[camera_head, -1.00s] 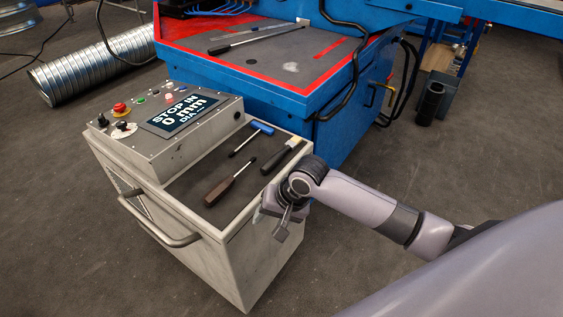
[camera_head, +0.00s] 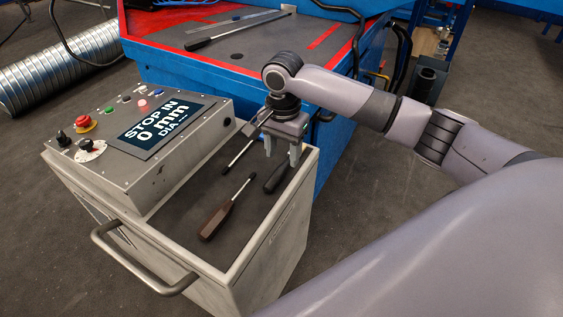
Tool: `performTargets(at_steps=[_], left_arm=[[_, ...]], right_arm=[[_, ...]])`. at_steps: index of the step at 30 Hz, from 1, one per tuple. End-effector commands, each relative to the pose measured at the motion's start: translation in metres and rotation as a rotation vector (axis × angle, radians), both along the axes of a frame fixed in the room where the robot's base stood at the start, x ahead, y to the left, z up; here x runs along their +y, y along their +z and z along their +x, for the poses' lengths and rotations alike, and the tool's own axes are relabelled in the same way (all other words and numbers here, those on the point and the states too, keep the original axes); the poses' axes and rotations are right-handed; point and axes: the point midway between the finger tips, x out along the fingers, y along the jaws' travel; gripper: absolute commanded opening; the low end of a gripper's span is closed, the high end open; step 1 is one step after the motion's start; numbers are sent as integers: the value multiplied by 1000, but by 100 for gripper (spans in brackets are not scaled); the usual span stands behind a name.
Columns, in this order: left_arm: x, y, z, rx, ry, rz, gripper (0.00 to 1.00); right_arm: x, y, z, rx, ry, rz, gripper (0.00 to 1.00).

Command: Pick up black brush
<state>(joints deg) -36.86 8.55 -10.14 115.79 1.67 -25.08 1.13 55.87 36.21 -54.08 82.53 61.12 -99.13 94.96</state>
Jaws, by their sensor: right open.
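The black brush (camera_head: 275,180) lies on the dark top tray of the grey control cart, near its right rim. Its black handle shows, and its far end is hidden behind my right gripper. My right gripper (camera_head: 281,157) points down with its two fingers apart, over the far part of the brush. I cannot tell whether the fingers reach down beside it. My left gripper is not in view.
A brown-handled screwdriver (camera_head: 218,219) lies left of the brush. The control box (camera_head: 140,150) rises on the left. The blue machine (camera_head: 200,75) stands behind the cart.

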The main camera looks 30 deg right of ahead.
Motion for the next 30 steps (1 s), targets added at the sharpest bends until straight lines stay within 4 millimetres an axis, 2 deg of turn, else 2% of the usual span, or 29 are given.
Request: performTargets(at_steps=[6, 10, 14, 20, 24, 25, 30], left_arm=[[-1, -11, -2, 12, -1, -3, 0], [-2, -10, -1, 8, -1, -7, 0], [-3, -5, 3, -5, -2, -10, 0], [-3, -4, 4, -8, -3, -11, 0], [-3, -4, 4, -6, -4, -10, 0], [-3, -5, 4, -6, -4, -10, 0], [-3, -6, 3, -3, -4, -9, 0]], right_arm=[[7, -33, 4, 1, 2, -1, 53], [7, -49, 5, -1, 2, 1, 53], [7, -56, 5, -1, 2, 0, 53], [7, -56, 5, -2, 2, 0, 53], [7, -56, 5, -2, 2, 0, 7], [7, -56, 5, -2, 2, 0, 0], [7, -55, 5, -3, 2, 1, 0]])
